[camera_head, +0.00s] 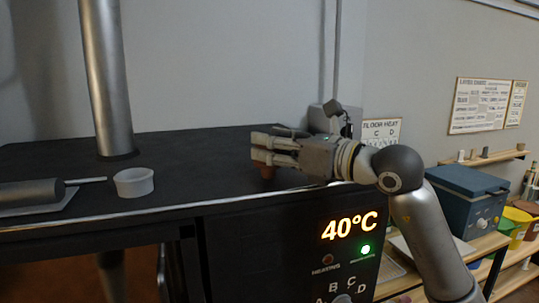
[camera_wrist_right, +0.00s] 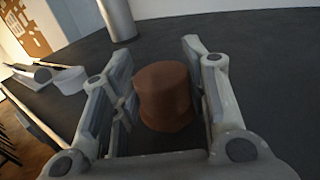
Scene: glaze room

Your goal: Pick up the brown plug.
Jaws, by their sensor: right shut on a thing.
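The brown plug (camera_wrist_right: 165,97) is a short reddish-brown cylinder. In the wrist view it sits between the two fingers of my right gripper (camera_wrist_right: 157,72). In the head view my right gripper (camera_head: 262,152) reaches in from the right over the black table top and is shut on the plug (camera_head: 267,171). Only a small brown part of the plug shows below the fingers there. The plug is upright, at or very near the table surface; I cannot tell if it is lifted. My left gripper is not in view.
The front panel shows 40°C (camera_head: 348,226). A blue box (camera_head: 467,195) stands at right.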

